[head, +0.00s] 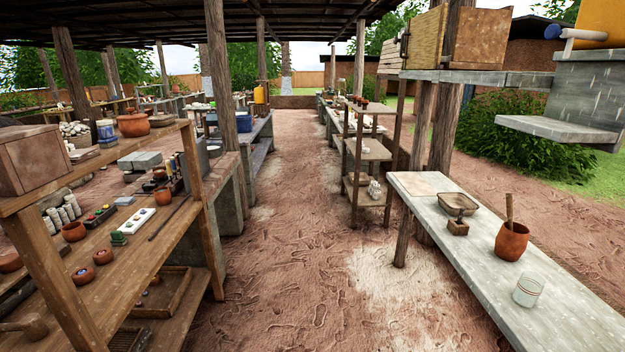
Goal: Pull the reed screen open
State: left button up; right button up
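A box (482,40) with smooth brown clay-like sides stands on a high shelf at the upper right. A tan, finely ribbed panel (426,40) that looks like the reed screen covers much of its left-facing side. A dark upright handle (404,42) shows near the panel's left edge. Pale slats (390,57) show just left of the handle. I cannot tell whether the screen is fully shut. Neither of my grippers is in view.
A grey shelf (490,78) carries the box above a pale bench (480,262) with a terracotta pot (511,241) and a glass (527,291). Wooden posts stand beside the shelf. A crowded wooden table (130,245) lies left. The middle dirt aisle (300,200) is clear.

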aim_at(424, 33)
jog(key=i, duration=1.55)
jog(key=i+j, duration=0.1)
jog(key=i, duration=1.4)
